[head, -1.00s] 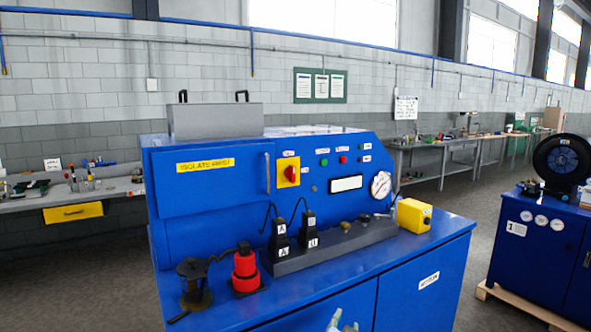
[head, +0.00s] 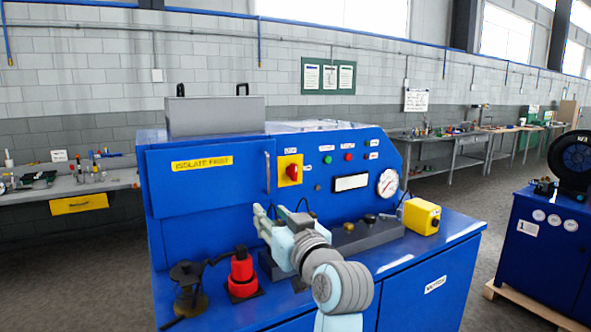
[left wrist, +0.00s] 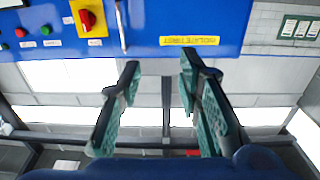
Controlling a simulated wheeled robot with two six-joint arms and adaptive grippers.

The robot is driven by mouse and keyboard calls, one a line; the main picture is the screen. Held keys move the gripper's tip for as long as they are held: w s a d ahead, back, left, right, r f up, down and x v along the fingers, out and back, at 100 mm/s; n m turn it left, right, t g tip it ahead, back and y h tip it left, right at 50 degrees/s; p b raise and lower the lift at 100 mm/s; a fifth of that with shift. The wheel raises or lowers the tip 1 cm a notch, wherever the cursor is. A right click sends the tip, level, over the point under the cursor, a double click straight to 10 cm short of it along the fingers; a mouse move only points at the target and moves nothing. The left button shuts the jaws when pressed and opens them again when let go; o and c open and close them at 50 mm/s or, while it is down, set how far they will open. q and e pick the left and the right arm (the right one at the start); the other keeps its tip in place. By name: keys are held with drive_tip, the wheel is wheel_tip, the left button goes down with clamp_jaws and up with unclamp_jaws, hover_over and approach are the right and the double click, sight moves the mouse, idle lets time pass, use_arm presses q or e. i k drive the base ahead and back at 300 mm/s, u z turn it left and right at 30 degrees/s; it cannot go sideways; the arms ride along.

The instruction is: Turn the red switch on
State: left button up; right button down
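The red switch (head: 292,172) is a rotary knob on a yellow plate, on the front panel of the blue machine, right of the grey door handle. Its handle looks roughly upright, but it is too small to read exactly. It also shows in the left wrist view (left wrist: 88,18), upside down at the top left. My left gripper (head: 268,213) is in front of the panel, below and left of the switch and apart from it. Its two fingers (left wrist: 160,62) are spread with nothing between them. My right gripper is not in view.
A red cylinder (head: 241,272) and a dark fixture (head: 188,290) stand on the machine's ledge at left. A yellow box (head: 421,216) stands at right. A door handle (head: 267,172) sticks out left of the switch. My arm hides part of the grey block.

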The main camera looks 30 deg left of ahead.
sight(291, 171)
drive_tip(key=i, duration=0.95)
drive_tip(key=u, duration=0.1)
